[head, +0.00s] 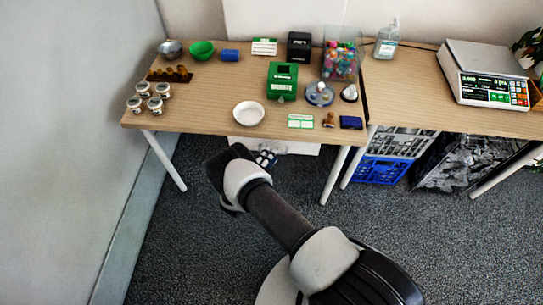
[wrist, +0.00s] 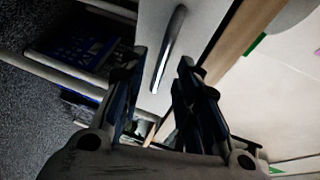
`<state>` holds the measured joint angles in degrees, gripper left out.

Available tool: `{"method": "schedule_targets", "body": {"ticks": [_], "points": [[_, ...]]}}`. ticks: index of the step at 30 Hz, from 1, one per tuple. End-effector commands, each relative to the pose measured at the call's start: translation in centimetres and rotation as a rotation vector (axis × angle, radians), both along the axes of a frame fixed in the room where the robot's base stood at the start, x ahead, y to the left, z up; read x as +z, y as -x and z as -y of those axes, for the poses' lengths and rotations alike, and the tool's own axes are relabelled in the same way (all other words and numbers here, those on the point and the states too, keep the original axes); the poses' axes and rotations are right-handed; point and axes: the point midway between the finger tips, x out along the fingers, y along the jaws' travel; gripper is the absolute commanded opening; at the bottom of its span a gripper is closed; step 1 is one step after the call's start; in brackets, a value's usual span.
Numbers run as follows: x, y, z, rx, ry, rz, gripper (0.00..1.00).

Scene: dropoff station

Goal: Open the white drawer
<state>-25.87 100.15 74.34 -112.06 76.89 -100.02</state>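The white drawer (head: 300,148) is under the near edge of the left table in the head view, mostly hidden by the tabletop and my arm. In the wrist view its white front (wrist: 203,22) fills the upper middle, with a metal bar handle (wrist: 172,45) on it. My gripper (wrist: 162,62) is open, one finger on each side of the handle's lower end. I cannot tell whether a finger touches the handle. In the head view my gripper (head: 265,158) is just in front of the drawer and partly hidden by my wrist.
The wooden table (head: 205,112) above the drawer holds a white bowl (head: 249,113), a green box (head: 283,82), jars and small items. Its white legs (head: 336,174) stand either side. A blue crate (head: 378,172) is at right. Carpet in front is free.

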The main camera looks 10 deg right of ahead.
Motion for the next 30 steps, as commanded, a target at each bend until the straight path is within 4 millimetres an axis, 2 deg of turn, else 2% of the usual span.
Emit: {"method": "schedule_targets", "body": {"ticks": [6, 16, 30], "points": [[-0.4, -1.5, 1.3, -0.001, 0.0, 0.001, 0.3], [-0.4, -1.7, 1.4, 0.0, 0.0, 0.0, 0.29], [-0.4, -1.7, 1.4, 0.0, -0.001, 0.001, 0.0]]}}
